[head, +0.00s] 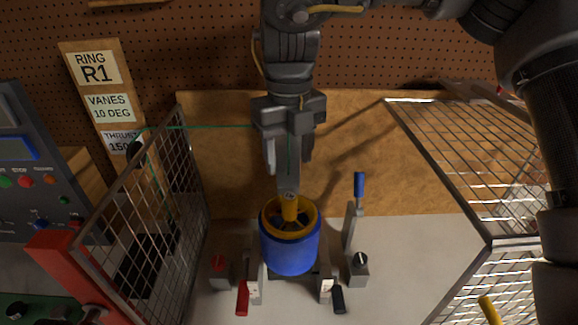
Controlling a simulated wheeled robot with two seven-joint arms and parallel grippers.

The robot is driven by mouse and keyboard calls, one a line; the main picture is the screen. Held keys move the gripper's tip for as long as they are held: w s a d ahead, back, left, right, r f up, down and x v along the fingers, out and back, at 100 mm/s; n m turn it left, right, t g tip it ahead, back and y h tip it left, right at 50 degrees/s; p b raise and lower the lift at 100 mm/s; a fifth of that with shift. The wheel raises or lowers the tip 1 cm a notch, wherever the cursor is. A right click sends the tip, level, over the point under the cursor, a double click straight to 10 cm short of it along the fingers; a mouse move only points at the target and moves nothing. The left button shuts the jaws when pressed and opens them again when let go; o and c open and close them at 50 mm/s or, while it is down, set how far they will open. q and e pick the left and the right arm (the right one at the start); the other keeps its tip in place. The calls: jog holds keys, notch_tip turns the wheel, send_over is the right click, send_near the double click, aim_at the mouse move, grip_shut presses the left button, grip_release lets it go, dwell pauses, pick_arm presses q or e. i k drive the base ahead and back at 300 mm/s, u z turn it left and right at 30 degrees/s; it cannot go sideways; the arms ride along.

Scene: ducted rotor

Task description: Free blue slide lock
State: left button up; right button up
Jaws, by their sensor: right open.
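A thin grey upright with a blue handle (359,185) stands on the bench right of the rotor; it is the blue part most like a slide lock, but I cannot tell its lock state. The ducted rotor (290,252) is a blue cylinder with a yellow ring and hub, sitting upright in the fixture. My right gripper (288,160) points down above and behind the rotor, its fingers apart. It looks empty and is apart from the blue handle. My left gripper does not show.
Wire mesh panels stand left (158,190) and right (470,165) of the bench. A red-handled clamp (242,298) and a black-handled clamp (338,299) flank the rotor's base. A control panel (30,170) is far left.

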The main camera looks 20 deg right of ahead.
aim_at(359, 179)
jog(key=k, duration=1.5)
